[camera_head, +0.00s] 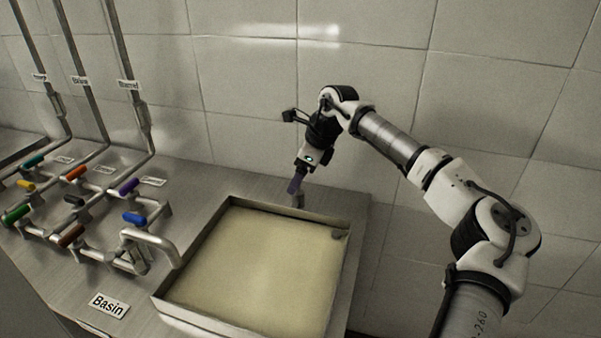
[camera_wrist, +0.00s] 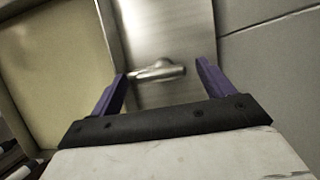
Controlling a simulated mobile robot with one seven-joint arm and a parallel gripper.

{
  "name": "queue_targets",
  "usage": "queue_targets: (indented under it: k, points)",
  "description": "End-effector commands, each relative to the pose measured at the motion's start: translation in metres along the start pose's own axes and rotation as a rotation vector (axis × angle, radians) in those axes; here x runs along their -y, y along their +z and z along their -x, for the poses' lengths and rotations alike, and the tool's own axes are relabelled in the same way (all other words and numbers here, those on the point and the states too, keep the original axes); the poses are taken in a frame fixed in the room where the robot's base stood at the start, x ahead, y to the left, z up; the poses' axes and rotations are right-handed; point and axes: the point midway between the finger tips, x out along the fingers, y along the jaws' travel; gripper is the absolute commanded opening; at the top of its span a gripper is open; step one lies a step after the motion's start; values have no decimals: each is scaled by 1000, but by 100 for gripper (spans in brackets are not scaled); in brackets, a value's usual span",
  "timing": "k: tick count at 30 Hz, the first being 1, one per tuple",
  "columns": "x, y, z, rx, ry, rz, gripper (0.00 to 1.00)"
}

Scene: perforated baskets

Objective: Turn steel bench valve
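The steel bench valve (camera_head: 298,200) stands on the bench just behind the basin's back right part. In the wrist view its bare steel handle (camera_wrist: 160,72) lies roughly crosswise, between the two purple fingers in the picture. My gripper (camera_head: 293,187) points down at the valve from above and slightly left in the head view. The wrist view shows my gripper (camera_wrist: 161,76) open and empty. I cannot tell how far the fingertips are above the handle, and no contact shows.
The basin (camera_head: 341,285) holds pale yellowish liquid. To its left are a curved spout (camera_head: 160,240) and several pipe valves with coloured handles, including blue (camera_head: 134,219) and purple (camera_head: 128,186). The tiled wall (camera_head: 250,140) rises close behind the bench.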

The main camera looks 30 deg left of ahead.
Motion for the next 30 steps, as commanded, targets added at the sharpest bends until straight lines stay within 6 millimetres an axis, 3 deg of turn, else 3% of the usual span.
queue_targets:
  k: [11, 14, 24, 30]
  points:
    - [1, -1, 8, 0, -3, -2, 80]
    - [1, -1, 23, 0, -4, -2, 80]
    - [1, 0, 100, 0, -4, -2, 80]
    - [0, 0, 129, 0, -1, -2, 80]
